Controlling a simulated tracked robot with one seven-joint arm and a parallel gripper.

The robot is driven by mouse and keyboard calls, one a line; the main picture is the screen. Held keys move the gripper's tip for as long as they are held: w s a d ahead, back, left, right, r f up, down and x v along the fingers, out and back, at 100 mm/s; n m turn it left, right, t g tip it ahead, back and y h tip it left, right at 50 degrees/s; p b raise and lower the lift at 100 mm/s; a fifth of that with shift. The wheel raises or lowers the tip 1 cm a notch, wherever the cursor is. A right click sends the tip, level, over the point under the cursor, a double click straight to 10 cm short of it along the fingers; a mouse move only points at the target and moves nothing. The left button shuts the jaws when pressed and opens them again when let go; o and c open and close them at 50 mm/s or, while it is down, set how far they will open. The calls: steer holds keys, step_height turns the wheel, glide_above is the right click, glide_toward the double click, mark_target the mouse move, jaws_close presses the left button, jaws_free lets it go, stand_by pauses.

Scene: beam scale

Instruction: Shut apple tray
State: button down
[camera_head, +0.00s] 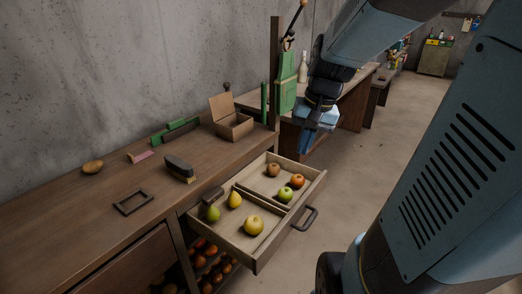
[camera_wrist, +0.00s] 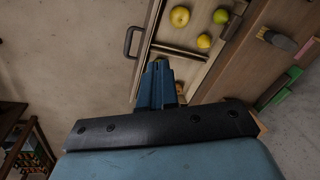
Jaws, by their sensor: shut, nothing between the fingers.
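The apple tray (camera_head: 266,260) is a light wooden drawer pulled out from under the wooden counter, with a dark handle (camera_head: 305,218) on its front. It holds a yellow apple (camera_head: 254,225), a green apple (camera_head: 285,194), an orange fruit (camera_head: 297,181), a brown fruit (camera_head: 273,170) and pears. In the wrist view the tray (camera_wrist: 193,63) lies beyond my fingers, with its handle (camera_wrist: 131,42) to their upper left. My gripper (camera_head: 318,140) is shut and empty, above and behind the tray's far end. Its fingers show in the wrist view (camera_wrist: 159,72), covering part of the tray.
The counter (camera_head: 75,215) carries a brush (camera_head: 179,167), a dark frame (camera_head: 133,202), a cardboard box (camera_head: 231,122) and a potato (camera_head: 93,167). A dark post (camera_head: 274,70) stands at the counter's far end. Floor (camera_head: 365,160) right of the tray is clear.

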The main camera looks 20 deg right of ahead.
steer(key=w+d+f+m+g+y, duration=0.2)
steer(key=w+d+f+m+y, duration=0.35)
steer(key=f, duration=0.45)
steer(key=m+t+y, duration=0.4)
steer(key=m+t, duration=1.1)
steer(key=m, duration=0.3)
glide_toward(317, 191)
steer(key=x, duration=0.7)
steer(key=shift+s+a+r, duration=0.15)
steer(key=shift+s+a, duration=0.05)
steer(key=shift+a, duration=0.05)
steer(key=shift+d, duration=0.2)
steer(key=shift+w+a, duration=0.1)
steer(key=shift+a, duration=0.05)
